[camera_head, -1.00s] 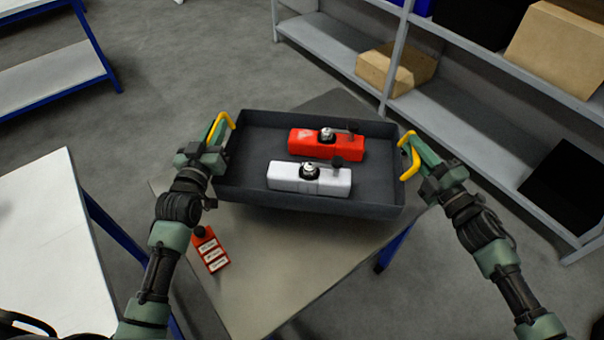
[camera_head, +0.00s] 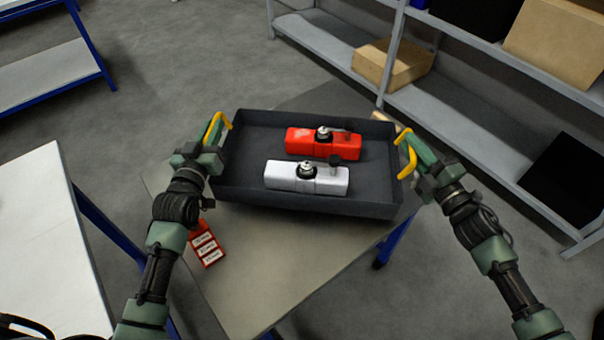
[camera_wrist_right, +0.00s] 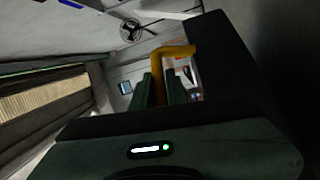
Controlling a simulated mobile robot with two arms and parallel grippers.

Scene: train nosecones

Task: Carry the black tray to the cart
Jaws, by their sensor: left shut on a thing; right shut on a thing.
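The black tray (camera_head: 300,204) is held between my two grippers above the grey table (camera_head: 270,270). It has a yellow handle at each end. A red nosecone piece (camera_head: 310,141) and a white one (camera_head: 290,177) lie in it, each with a dark knob on top. My left gripper (camera_head: 213,140) is shut on the left yellow handle. My right gripper (camera_head: 415,155) is shut on the right yellow handle, which also shows between the fingers in the right wrist view (camera_wrist_right: 175,52). I cannot make out a cart for certain.
A red tag with white labels (camera_head: 205,245) lies on the table, left of the tray's near edge. A white-topped table (camera_head: 45,240) stands at left. A grey shelf rack (camera_head: 470,135) with cardboard boxes (camera_head: 393,65) runs along the right. Grey floor is open behind.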

